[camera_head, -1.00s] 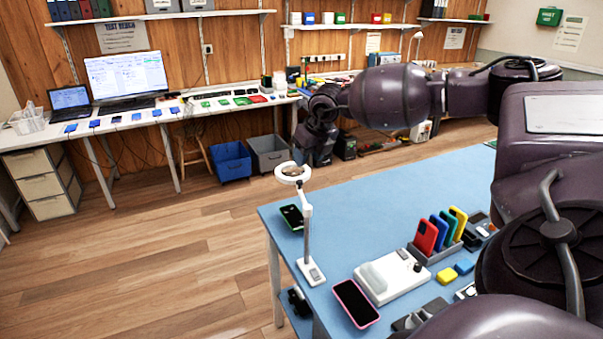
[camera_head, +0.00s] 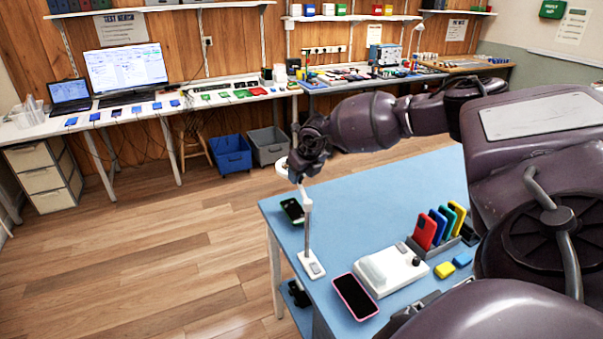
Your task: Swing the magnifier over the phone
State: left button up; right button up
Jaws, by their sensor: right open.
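The magnifier is a white lamp on a thin post (camera_head: 307,225), with its base on the near left edge of the blue table. Its round head (camera_head: 282,168) is mostly hidden behind my right gripper (camera_head: 297,172). That gripper is open at the top of the post; I cannot tell whether it touches the magnifier. A dark phone with a green edge (camera_head: 292,210) lies left of the post. A dark phone with a pink edge (camera_head: 355,297) lies right of the base at the table's front. My left gripper is out of view.
A white device (camera_head: 391,270) sits beside the pink-edged phone on the blue table (camera_head: 375,205). A rack holds several coloured phones (camera_head: 425,232) behind it. Yellow (camera_head: 445,270) and blue (camera_head: 463,260) blocks lie nearby. The table's middle is clear beneath my right arm.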

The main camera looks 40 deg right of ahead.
jog(key=shift+c, duration=0.3)
grip_shut()
